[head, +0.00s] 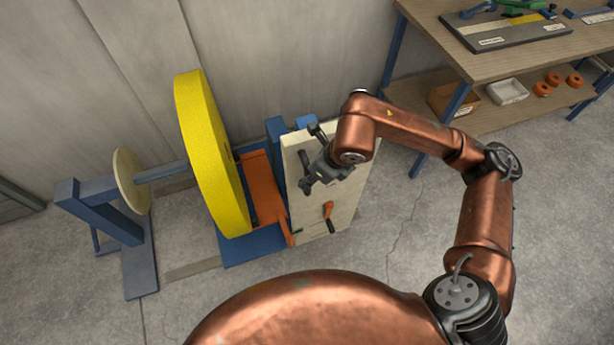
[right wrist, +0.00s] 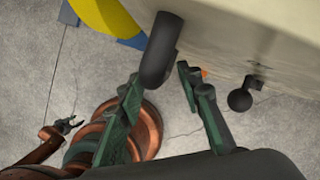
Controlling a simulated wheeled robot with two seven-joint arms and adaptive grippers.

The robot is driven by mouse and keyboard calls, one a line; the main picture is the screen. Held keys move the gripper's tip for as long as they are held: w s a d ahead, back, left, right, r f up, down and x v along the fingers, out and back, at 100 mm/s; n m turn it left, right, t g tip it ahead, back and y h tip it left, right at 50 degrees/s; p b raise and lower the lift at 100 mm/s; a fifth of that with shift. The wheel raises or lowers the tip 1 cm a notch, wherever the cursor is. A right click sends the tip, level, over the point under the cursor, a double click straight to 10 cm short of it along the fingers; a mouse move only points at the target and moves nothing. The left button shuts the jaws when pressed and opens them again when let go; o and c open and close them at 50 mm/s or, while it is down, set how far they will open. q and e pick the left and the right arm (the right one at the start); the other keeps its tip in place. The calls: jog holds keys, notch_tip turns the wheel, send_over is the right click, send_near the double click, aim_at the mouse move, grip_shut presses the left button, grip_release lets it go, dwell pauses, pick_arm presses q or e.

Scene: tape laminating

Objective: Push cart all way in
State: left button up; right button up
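The cart has a blue base (head: 250,245), an orange bracket (head: 262,190) and an upright cream panel (head: 342,205). A big yellow roll (head: 205,150) stands just left of the bracket. My right gripper (head: 306,184) is at the panel's upper part. In the right wrist view its two green fingers (right wrist: 160,85) are apart, with a dark rounded handle (right wrist: 162,48) showing between their tips. I cannot tell whether they touch it. A dark ball knob (right wrist: 240,98) is on the panel. My left gripper (right wrist: 66,125) is small in the right wrist view, away from the cart.
A blue stand with a pale disc (head: 131,180) and a shaft is left of the roll. The wall is behind. A wooden workbench (head: 480,55) with a lower shelf holding a white bin (head: 507,91) stands at the upper right. The floor in front and right is clear.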

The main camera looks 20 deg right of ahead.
jog(key=shift+w+a+f, duration=0.2)
jog(key=shift+f, duration=0.4)
jog(key=shift+w+f, duration=0.1)
jog(key=shift+f, duration=0.15)
jog(key=shift+w+a+f, duration=0.1)
jog(key=shift+f, duration=0.05)
jog(key=shift+c, duration=1.4)
pick_arm(q)
jog(key=shift+w+f, duration=0.25)
jog(key=shift+w, duration=0.1)
pick_arm(e)
grip_shut()
